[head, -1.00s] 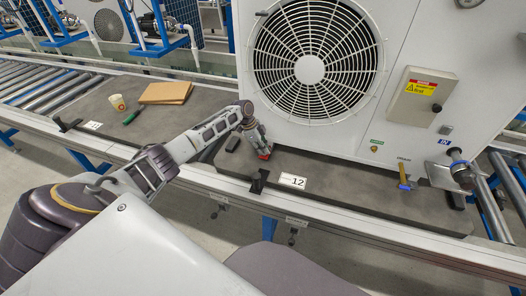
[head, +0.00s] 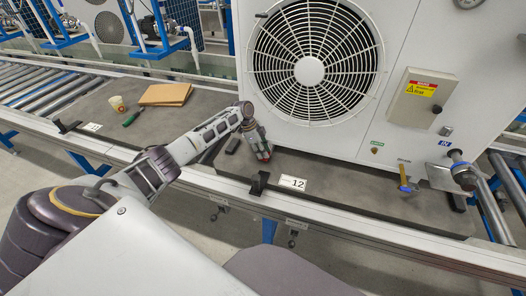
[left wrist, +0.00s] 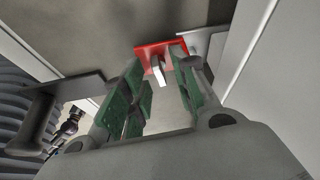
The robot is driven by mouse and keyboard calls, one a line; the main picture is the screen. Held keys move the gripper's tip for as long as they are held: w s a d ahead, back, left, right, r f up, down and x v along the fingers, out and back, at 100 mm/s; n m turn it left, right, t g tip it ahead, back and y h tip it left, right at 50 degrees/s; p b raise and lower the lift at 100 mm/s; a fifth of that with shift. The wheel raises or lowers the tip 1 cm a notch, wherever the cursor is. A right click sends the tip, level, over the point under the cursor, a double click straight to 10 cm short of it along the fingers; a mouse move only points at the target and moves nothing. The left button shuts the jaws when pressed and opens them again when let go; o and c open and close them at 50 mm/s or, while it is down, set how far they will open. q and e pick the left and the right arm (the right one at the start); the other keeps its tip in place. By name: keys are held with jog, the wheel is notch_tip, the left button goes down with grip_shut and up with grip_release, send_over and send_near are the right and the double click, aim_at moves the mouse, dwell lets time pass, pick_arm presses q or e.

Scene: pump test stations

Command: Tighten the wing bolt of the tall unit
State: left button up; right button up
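The tall unit (head: 410,40) is a white cabinet with a large round fan grille, standing on the grey mat. At its lower left foot is a small red bracket (left wrist: 147,50), which shows in the left wrist view. A light grey wing (left wrist: 158,72), seemingly the wing bolt, stands out from it. My left gripper (head: 265,157) is down at this foot and largely hides the bracket in the head view. In the left wrist view its green-padded fingers (left wrist: 160,78) are apart, one on each side of the wing, with visible gaps. My right gripper is not in view.
A dark block (head: 233,145) lies just left of my left gripper.

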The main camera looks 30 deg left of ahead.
pick_arm(q)
jog(key=shift+a+r, duration=0.1)
jog(key=v, duration=1.1)
jog(key=shift+r, duration=0.35)
jog(key=shift+a, duration=0.15)
